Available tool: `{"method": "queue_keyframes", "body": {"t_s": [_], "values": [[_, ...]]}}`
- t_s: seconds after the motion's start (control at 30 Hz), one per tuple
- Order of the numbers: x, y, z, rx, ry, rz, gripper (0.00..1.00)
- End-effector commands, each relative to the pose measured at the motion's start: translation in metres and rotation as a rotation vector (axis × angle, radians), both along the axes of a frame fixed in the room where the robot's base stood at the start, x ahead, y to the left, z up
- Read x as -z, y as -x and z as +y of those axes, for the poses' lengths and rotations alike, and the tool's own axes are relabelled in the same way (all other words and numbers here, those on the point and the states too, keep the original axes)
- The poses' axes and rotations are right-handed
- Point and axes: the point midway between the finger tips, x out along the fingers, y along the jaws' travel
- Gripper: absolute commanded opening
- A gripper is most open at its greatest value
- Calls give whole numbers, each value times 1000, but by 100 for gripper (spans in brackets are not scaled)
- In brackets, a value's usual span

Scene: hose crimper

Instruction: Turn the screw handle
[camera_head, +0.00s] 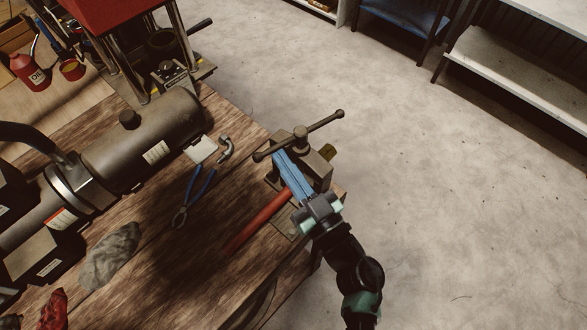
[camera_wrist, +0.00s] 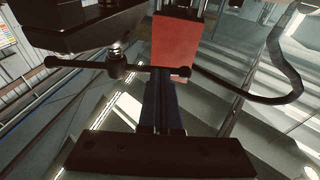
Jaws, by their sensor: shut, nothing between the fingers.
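The screw handle (camera_head: 322,123) is a dark metal cross-bar with knobbed ends on a round hub, at the top of the crimper (camera_head: 318,165) near the table's right edge. In the head view it slants from lower left to upper right. The handle also shows in the wrist view (camera_wrist: 85,64), running nearly level. My gripper (camera_head: 279,155) has long blue fingers shut together with nothing between them. Its tips are close to the left arm of the bar; I cannot tell whether they touch. In the wrist view the gripper (camera_wrist: 161,78) reaches the bar's right part, near its end.
A red hose (camera_head: 258,220) lies at the crimper. Blue-handled pliers (camera_head: 193,190), a pipe fitting (camera_head: 225,148), a grey rag (camera_head: 110,255) and a large dark cylinder (camera_head: 145,140) are on the wooden table. Open floor (camera_head: 440,180) lies to the right.

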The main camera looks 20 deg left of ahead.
Motion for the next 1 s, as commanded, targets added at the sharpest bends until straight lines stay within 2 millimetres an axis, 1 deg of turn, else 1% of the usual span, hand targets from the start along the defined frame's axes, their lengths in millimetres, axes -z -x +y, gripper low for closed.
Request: {"method": "queue_keyframes", "body": {"t_s": [0.37, 1.0], "values": [[0, 0, 0, 4, 0, 1, 0], [-1, -1, 7, 114, -5, 0, 0]]}}
